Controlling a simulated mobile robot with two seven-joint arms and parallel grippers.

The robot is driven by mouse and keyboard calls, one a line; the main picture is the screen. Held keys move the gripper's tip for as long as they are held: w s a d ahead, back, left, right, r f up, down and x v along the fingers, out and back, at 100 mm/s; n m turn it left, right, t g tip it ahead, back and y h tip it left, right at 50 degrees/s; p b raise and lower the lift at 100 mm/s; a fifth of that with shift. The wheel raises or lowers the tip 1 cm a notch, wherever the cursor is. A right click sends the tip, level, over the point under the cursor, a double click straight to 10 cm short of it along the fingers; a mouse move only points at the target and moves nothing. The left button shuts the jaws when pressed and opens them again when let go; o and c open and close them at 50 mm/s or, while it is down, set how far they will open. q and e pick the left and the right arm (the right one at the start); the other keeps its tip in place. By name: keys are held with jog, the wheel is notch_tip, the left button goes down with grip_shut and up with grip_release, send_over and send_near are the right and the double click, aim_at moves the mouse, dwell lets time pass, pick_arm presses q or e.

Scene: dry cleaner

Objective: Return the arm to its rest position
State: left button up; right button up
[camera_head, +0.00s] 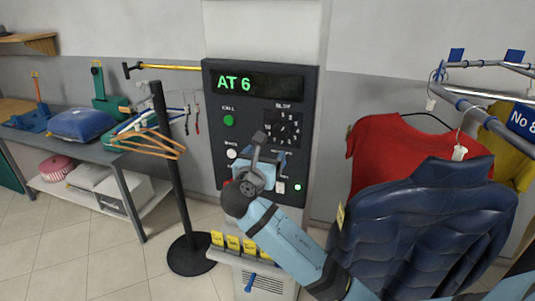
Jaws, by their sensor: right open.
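My right arm (285,240) comes in from the lower right and reaches up to the dark control panel (212,100). My right gripper (268,148) is open in front of the panel, just below and left of the round selector dial (284,127). I see nothing held between its fingers. Whether the fingers touch the panel cannot be told. The gripper and wrist hide part of the panel's lower middle. The panel's display (234,84) reads "AT 6" in green. My left gripper is not in view.
A dark blue padded jacket (420,225) and a red shirt (395,145) hang from a rail (470,105) close to the arm's right. A black post (168,150) stands left. Yellow tags (233,243) line a ledge below the panel. A table (110,170) stands farther left.

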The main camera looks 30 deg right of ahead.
dwell(0.4)
jog(key=s+a+f+m+y, duration=0.2)
jog(key=s+f+y, duration=0.1)
jog(key=f, duration=0.5)
jog(key=s+a+f+m+y, duration=0.2)
jog(key=f+y, duration=0.2)
jog(key=f, duration=0.4)
jog(key=s+a+f+m+y, duration=0.2)
jog(key=s+a+f+y, duration=0.1)
jog(key=f, duration=0.4)
jog(key=s+a+f+m+y, duration=0.3)
jog(key=s+f+m, duration=0.3)
jog(key=s+m, duration=0.2)
jog(key=s+a+f+m+y, duration=0.3)
jog(key=s+f+m, duration=0.4)
jog(key=s, duration=0.6)
jog(key=shift+f+m+g+y, duration=0.3)
jog(key=shift+m+y, duration=0.1)
jog(key=shift+m, duration=0.7)
